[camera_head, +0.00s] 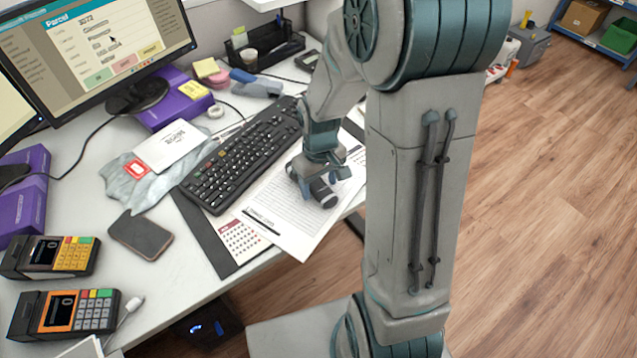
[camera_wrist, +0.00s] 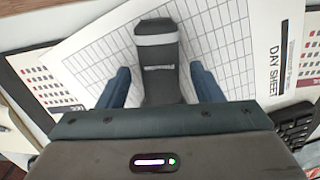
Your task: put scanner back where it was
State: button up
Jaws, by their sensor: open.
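A dark grey object with a pale band, which looks like the scanner (camera_wrist: 158,60), lies on the printed day sheet (camera_wrist: 225,45) in the wrist view. My gripper (camera_wrist: 163,88) is open, with one blue finger on each side of it and a narrow gap showing at each side. Its near end is hidden by the gripper body. In the head view my gripper (camera_head: 312,182) is low over the day sheet (camera_head: 285,212), and the dark rounded end of the scanner (camera_head: 323,194) shows beside it. I cannot tell how its hidden part is shaped.
A black keyboard (camera_head: 243,158) lies just left of the sheet. Beyond are a blue-grey handheld item (camera_head: 258,88), sticky notes (camera_head: 213,74) and a black organiser (camera_head: 268,52). A phone (camera_head: 140,234) and two card terminals (camera_head: 65,312) stand at left. The desk's front edge is close.

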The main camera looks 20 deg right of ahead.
aim_at(320, 186)
notch_tip(320, 186, up, 12)
jog(key=p, duration=0.2)
jog(key=s+a+r+m+t, duration=0.1)
jog(key=s+r+m+t, duration=0.1)
jog(key=s, duration=1)
notch_tip(320, 186, up, 3)
jog(key=shift+s+f+m, duration=0.15)
jog(key=shift+s+m, duration=0.1)
jog(key=shift+m, duration=0.55)
